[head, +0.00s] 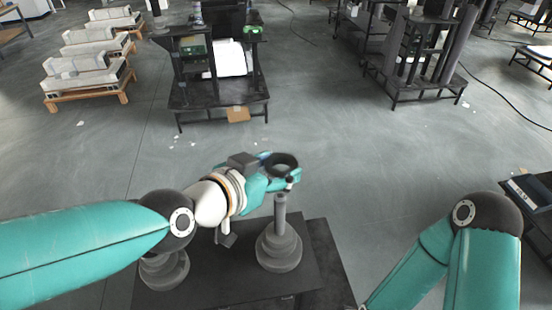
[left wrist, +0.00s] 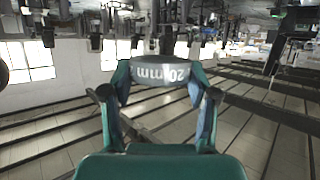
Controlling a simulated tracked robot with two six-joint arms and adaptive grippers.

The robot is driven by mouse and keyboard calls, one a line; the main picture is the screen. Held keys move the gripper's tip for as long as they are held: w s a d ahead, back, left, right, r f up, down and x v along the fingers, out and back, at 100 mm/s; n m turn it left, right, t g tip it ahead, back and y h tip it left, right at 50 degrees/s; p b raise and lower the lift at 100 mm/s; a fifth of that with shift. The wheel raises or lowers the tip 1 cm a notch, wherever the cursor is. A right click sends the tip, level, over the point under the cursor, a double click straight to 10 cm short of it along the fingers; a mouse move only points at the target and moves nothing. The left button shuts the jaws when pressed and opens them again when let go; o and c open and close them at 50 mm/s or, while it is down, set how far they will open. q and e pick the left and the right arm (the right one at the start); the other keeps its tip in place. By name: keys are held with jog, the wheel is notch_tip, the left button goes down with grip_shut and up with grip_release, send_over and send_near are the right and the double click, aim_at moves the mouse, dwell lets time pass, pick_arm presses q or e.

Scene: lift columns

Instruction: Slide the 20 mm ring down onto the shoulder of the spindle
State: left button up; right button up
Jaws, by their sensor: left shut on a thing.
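The ring (head: 284,170) is dark and held level in the head view. In the left wrist view the ring (left wrist: 160,73) shows an upside-down "20 mm" mark. My left gripper (head: 281,167) is shut on it, one finger on each side, as the left wrist view also shows (left wrist: 160,80). The spindle (head: 280,212) stands upright on a dark table, with a thin shaft and a wide stepped base. The ring appears above the shaft's top, apart from the shoulder. I cannot tell whether it is centred. My right gripper is out of view; only its arm shows.
A second stepped grey piece (head: 163,271) stands on the dark table (head: 222,284), left of the spindle and partly behind my left arm. Black racks (head: 218,92) and grey blocks on wooden pallets (head: 86,82) stand farther back. The floor between is mostly clear.

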aim_at(276, 201)
pick_arm(q)
jog(key=shift+f+b, duration=2.5)
jog(key=shift+f, duration=0.35)
jog(key=shift+s, duration=0.1)
